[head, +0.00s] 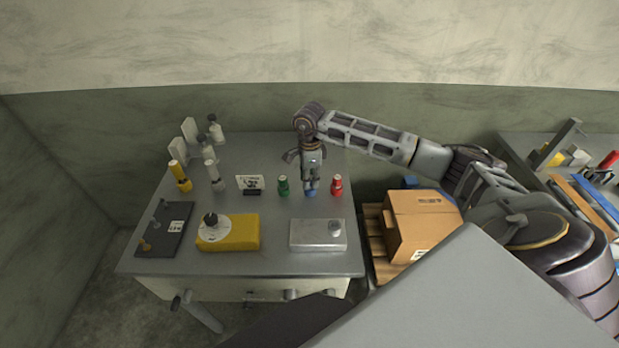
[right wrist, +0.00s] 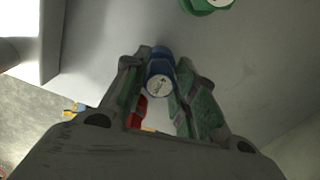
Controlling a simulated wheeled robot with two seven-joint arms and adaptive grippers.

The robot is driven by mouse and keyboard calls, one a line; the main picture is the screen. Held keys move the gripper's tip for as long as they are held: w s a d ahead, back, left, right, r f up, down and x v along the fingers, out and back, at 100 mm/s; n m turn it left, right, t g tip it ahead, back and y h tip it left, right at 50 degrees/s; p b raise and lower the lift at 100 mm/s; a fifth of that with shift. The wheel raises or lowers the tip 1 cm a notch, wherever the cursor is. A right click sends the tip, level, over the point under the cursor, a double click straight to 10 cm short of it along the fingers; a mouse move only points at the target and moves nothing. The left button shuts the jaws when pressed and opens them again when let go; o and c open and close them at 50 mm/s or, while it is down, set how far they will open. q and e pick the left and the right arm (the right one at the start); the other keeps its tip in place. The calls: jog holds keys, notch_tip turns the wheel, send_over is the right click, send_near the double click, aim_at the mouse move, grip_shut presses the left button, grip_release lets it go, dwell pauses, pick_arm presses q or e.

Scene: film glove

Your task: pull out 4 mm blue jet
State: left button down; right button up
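The blue jet (head: 311,193) stands on the grey worktable (head: 268,212), between a green jet (head: 283,186) and a red jet (head: 336,186). My right gripper (head: 311,181) reaches down over it from above. In the right wrist view the labelled round end of the blue jet (right wrist: 160,84) sits between the two fingertips (right wrist: 162,72), which close in on both its sides. The label's print is too small to read. I cannot tell whether the jet's base is clear of the tabletop. My left gripper is not in view.
A small printed card (head: 249,183) stands left of the green jet. A yellow box with a dial (head: 240,236) and a silver box (head: 318,236) sit in front. Yellow and grey fittings stand at the table's left. A cardboard box (head: 420,222) is on a pallet to the right.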

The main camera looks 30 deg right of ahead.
jog(key=c, duration=0.4)
jog(key=shift+r+p, duration=1.15)
jog(key=shift+r, duration=1.7)
dwell(0.7)
jog(key=shift+r+p, duration=0.5)
jog(key=shift+r, duration=0.95)
